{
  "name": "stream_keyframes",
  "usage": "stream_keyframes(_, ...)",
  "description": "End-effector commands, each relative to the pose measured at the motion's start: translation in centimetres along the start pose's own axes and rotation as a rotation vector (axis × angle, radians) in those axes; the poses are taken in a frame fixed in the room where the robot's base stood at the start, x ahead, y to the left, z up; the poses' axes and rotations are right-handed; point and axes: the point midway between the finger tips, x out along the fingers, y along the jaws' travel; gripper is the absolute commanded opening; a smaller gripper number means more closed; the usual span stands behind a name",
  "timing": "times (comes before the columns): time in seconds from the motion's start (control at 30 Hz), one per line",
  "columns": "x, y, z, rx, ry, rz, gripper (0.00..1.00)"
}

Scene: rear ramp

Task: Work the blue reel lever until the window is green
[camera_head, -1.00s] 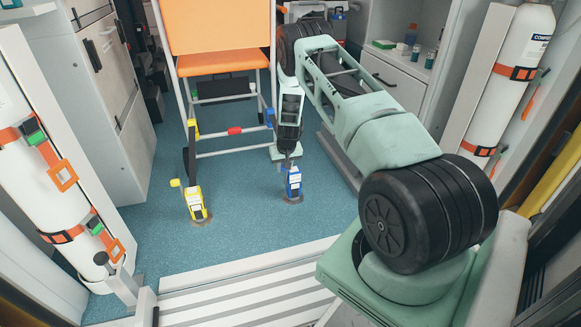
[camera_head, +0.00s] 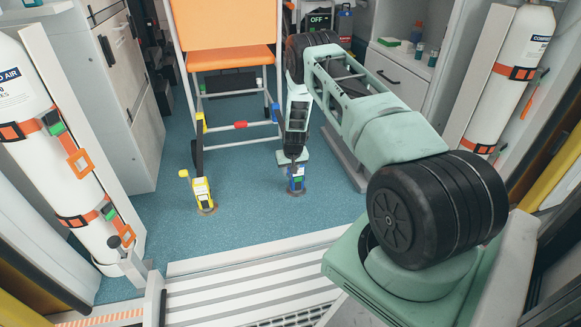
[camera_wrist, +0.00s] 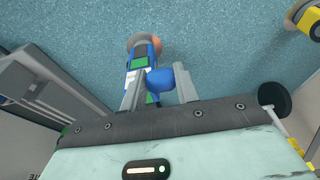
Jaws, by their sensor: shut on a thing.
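The blue reel (camera_head: 296,183) stands on the blue floor, partly hidden by my arm in the head view. In the wrist view the blue reel (camera_wrist: 144,52) shows a blue body with white and green patches. My gripper (camera_wrist: 159,88) is shut on its rounded blue lever (camera_wrist: 160,80), with a grey finger on each side. In the head view my gripper (camera_head: 293,160) is right above the reel. Green shows on the reel's body, but I cannot tell whether any of it is the window.
A yellow reel (camera_head: 204,194) stands on the floor to the left. An orange chair (camera_head: 229,58) with a grey frame is behind. White gas cylinders (camera_head: 60,150) are strapped at both sides. Floor between the reels is clear; the ridged ramp (camera_head: 240,300) is in front.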

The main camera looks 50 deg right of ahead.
Motion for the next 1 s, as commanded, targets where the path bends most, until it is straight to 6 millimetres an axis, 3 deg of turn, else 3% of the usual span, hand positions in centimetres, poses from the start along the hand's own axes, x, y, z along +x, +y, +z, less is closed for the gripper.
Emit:
stream_keyframes(0.13,0.3,0.0,0.6,0.000,-0.012,-0.001,0.00)
stream_keyframes(0.17,0.3,0.0,0.5,0.000,-0.012,-0.001,0.39)
stream_keyframes(0.2,0.3,0.0,0.5,0.000,-0.010,-0.001,0.50)
stream_keyframes(0.23,0.3,0.0,0.4,0.000,-0.009,-0.001,0.53)
stream_keyframes(0.5,0.0,0.0,0.1,0.000,-0.002,0.000,0.53)
stream_keyframes(0.63,-1.1,0.0,-0.1,0.000,0.000,0.000,0.53)
stream_keyframes(1.0,-9.3,0.0,-0.2,0.001,0.000,0.000,0.53)
